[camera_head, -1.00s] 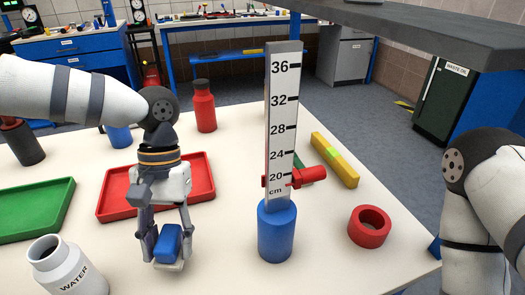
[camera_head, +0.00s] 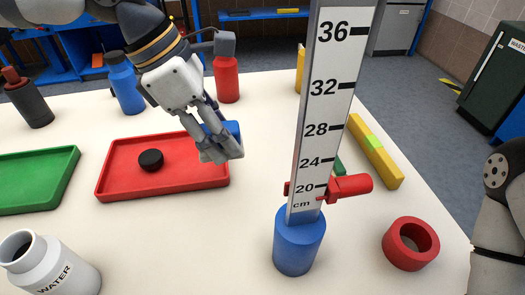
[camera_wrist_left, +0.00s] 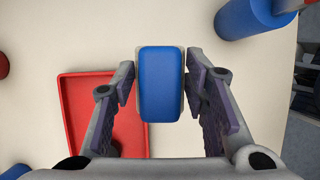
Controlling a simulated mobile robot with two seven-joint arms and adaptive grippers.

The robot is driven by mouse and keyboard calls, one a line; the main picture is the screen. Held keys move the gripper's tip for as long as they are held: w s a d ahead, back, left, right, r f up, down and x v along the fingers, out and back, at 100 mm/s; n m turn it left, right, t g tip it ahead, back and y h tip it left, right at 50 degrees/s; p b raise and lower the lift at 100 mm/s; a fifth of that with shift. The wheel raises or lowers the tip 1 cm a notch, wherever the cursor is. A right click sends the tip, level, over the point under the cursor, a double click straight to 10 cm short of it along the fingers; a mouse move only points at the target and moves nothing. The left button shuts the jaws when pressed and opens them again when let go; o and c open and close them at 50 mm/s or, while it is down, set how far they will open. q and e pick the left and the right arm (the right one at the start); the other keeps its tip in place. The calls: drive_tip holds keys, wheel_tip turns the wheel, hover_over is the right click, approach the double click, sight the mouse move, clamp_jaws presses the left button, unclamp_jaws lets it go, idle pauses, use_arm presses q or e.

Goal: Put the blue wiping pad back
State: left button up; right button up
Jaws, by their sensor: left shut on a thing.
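The blue wiping pad (camera_head: 233,128) is held in my left gripper (camera_head: 222,148), beside the right end of the red tray (camera_head: 130,193) in the head view. The fingers partly hide it there. In the left wrist view the pad (camera_wrist_left: 161,84) is upright in the frame between the two fingers, and the gripper (camera_wrist_left: 161,95) is shut on it. The red tray (camera_wrist_left: 75,120) lies to the left and below in that view. The pad seems to be above the white table; its exact height is hard to tell. My right gripper is out of view.
A black disc (camera_head: 150,160) lies in the red tray. A red bottle (camera_head: 227,80) stands behind, a white WATER bottle (camera_head: 50,268) in front left. The front middle table is clear.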

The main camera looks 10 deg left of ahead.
use_arm(q)
drive_tip(key=w+d+f+b, duration=0.1)
drive_tip(key=w+f, duration=0.2)
drive_tip(key=w, duration=0.1)
drive_tip(key=w+d+f+b, duration=0.1)
drive_tip(key=w+f, duration=0.2)
drive_tip(key=w, duration=0.1)
drive_tip(key=w+d+f, duration=0.1)
drive_tip(key=w+f, duration=0.2)
drive_tip(key=w, duration=0.1)
drive_tip(key=shift+w+d+b, duration=0.15)
drive_tip(key=shift+w+b, duration=0.2)
drive_tip(key=shift+b, duration=0.05)
drive_tip(key=shift+w+f, duration=0.15)
drive_tip(key=shift+w, duration=0.1)
drive_tip(key=f, duration=0.3)
drive_tip(key=shift+w+d+f, duration=0.15)
drive_tip(key=shift+w+f, duration=0.1)
drive_tip(key=shift+f, duration=0.1)
drive_tip(key=shift+r, duration=0.1)
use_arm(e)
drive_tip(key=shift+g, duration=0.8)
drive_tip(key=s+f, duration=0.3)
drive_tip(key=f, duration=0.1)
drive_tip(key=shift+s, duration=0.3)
use_arm(q)
drive_tip(key=o, duration=1.1)
drive_tip(key=shift+f, duration=0.2)
